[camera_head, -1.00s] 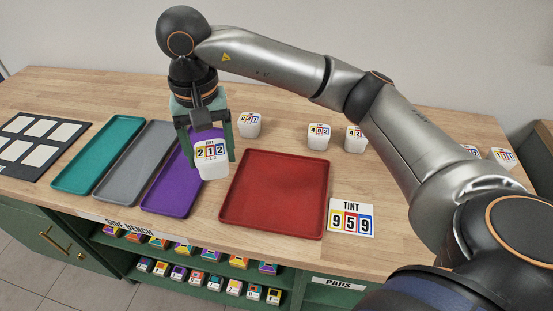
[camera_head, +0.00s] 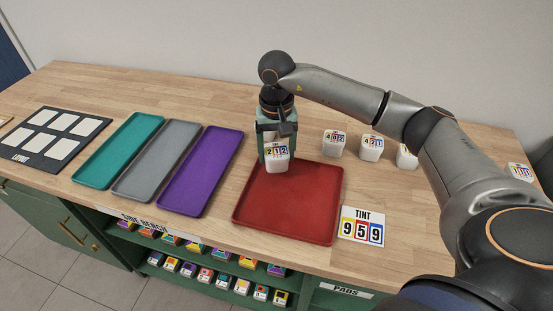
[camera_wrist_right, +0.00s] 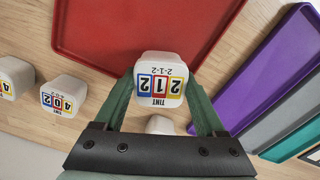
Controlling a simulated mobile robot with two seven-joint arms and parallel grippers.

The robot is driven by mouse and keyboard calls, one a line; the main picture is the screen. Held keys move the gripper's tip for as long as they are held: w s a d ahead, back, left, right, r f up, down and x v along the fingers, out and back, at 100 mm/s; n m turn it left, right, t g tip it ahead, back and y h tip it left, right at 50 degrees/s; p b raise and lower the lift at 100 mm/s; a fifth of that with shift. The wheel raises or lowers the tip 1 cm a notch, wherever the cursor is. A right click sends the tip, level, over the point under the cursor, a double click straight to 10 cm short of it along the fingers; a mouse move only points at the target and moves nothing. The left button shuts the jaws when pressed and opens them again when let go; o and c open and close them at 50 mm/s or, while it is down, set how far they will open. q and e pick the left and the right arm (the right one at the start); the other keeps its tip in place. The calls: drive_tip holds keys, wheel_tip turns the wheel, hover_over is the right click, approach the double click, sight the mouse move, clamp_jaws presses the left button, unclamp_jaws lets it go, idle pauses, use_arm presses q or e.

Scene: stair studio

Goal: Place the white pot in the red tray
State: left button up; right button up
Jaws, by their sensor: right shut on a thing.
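A white pot labelled "TINT 212" (camera_head: 277,163) is held in my right gripper (camera_head: 275,153). The pot appears upright and overlaps the far-left corner of the red tray (camera_head: 287,208) in the head view; its height above the tray is hard to tell. In the right wrist view, the green fingers of the gripper (camera_wrist_right: 160,92) close on both sides of the pot (camera_wrist_right: 158,65), and the red tray (camera_wrist_right: 125,30) lies beyond it. The visible tray floor is empty. My left gripper is not in view.
Other white pots, including a 402 pot (camera_head: 334,144) and a 421 pot (camera_head: 371,149), stand behind and right of the red tray. Purple (camera_head: 200,172), grey (camera_head: 157,160) and teal (camera_head: 119,150) trays lie left. A "TINT 959" card (camera_head: 362,227) is at the tray's right.

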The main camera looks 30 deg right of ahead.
sight(277, 161)
drive_tip(key=shift+f, duration=1.6)
drive_tip(key=o, duration=1.4)
drive_tip(key=shift+r, duration=0.1)
wheel_tip(277, 161, up, 12)
drive_tip(key=shift+r, duration=0.1)
